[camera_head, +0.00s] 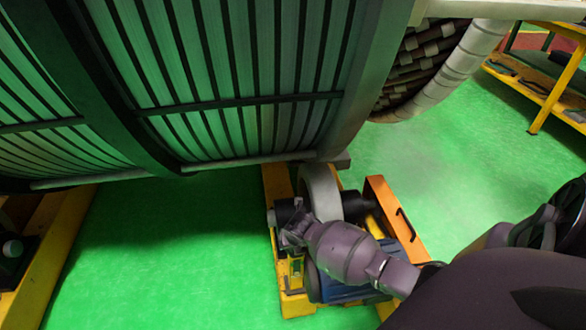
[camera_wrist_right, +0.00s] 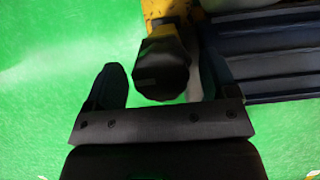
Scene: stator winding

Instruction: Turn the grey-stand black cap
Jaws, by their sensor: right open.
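The black cap (camera_wrist_right: 162,80) is a dark faceted knob on the end of a shaft in the right wrist view. It lies between the two fingers of my right gripper (camera_wrist_right: 160,63), which is open, with a gap visible on the left side. In the head view the black cap (camera_head: 284,211) shows at the left end of the shaft beside a grey roller (camera_head: 322,192). My right gripper (camera_head: 293,232) is just in front of it, and the arm hides part of the stand. My left gripper is not in view.
A large ribbed stator (camera_head: 225,75) hangs over the stand. The stand has a yellow frame (camera_head: 277,180), an orange plate (camera_head: 390,205) and a blue block (camera_head: 340,292). Another yellow frame (camera_head: 60,250) stands at left. Green floor (camera_head: 170,250) is clear between them.

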